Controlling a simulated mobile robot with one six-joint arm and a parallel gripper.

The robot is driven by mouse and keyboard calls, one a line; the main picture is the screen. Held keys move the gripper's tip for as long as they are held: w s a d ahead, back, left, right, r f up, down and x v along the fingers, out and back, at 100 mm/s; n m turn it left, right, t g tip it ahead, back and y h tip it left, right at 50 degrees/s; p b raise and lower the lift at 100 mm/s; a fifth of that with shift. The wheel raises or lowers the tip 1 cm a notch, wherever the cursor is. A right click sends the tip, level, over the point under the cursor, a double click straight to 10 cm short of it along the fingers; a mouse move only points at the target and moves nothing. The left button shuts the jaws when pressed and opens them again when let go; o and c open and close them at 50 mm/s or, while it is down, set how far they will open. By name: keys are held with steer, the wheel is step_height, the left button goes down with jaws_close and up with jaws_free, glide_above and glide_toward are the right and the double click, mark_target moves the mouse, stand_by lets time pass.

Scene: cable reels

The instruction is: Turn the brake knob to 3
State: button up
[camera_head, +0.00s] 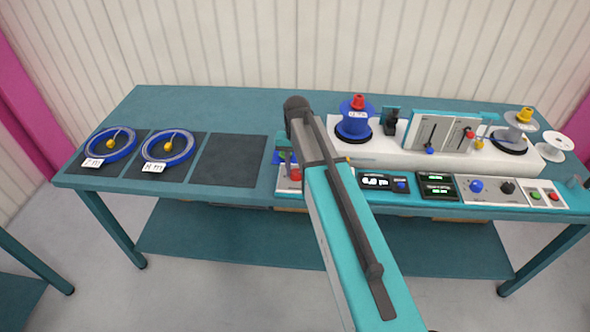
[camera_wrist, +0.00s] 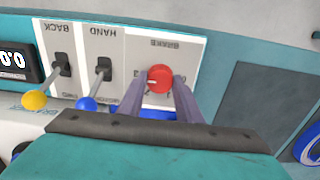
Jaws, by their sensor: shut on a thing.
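The red brake knob (camera_wrist: 159,78) sits on a light panel marked BRAKE (camera_wrist: 165,45), which appears upside down in the wrist view. My gripper (camera_wrist: 160,88) is shut on the knob, with one finger on each side. A short white mark on the knob points to the left in the wrist view.
Beside the brake panel are the HAND lever with a blue ball (camera_wrist: 87,103) and the BACK lever with a yellow ball (camera_wrist: 35,99). A blue reel (camera_head: 353,125) stands behind. Dark mats with two blue rings (camera_head: 108,157) lie at left; the third mat (camera_head: 228,160) is bare.

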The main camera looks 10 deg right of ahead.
mark_target(296, 171)
steer(key=shift+w+r, duration=0.1)
steer(key=shift+w, duration=0.05)
steer(key=o, duration=1)
steer(key=shift+o, duration=0.2)
step_height(296, 171, up, 14)
steer(key=b, duration=0.3)
steer(key=shift+f, duration=0.2)
